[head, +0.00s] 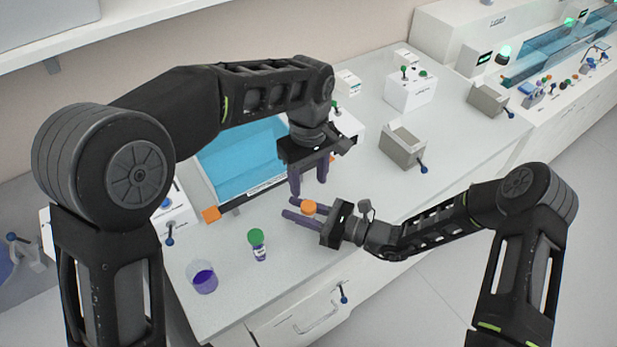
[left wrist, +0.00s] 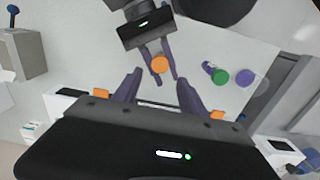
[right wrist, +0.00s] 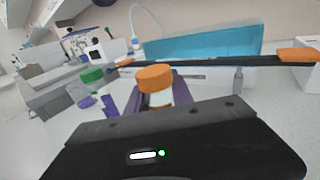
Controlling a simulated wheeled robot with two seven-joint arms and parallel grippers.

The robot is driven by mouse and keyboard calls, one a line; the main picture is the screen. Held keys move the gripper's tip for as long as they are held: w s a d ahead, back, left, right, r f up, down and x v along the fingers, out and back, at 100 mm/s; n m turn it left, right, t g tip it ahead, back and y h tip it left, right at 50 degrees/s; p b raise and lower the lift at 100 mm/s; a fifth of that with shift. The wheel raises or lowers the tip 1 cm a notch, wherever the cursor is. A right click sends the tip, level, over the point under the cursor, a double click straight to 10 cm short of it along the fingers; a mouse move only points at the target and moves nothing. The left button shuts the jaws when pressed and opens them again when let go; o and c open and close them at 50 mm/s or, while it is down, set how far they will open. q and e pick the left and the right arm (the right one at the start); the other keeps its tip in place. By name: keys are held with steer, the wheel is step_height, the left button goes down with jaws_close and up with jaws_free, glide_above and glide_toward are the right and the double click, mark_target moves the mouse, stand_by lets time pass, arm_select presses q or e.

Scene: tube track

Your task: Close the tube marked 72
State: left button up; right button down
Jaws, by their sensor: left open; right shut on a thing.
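A tube with an orange cap (head: 308,207) is in my right gripper (head: 287,207), whose purple fingers are shut around the tube below the cap. In the right wrist view the orange cap (right wrist: 155,78) sits atop the white-labelled tube body (right wrist: 158,97); I cannot read any number, nor tell how tight the cap is. My left gripper (head: 308,190) is open and empty, fingers pointing down just above and behind the cap. In the left wrist view the cap (left wrist: 160,64) lies beyond the gap between its fingers. A green-capped tube (head: 256,240) stands apart on the bench.
A cup of purple liquid (head: 202,278) stands at the front left of the bench. Grey boxes (head: 402,147) and white equipment stand at the back right. Bare bench surrounds the green-capped tube.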

mark_target(308, 206)
arm_select(q)
steer(key=shift+f, duration=0.1)
stand_by(0.3)
steer(key=shift+f, duration=3.9)
jaws_close()
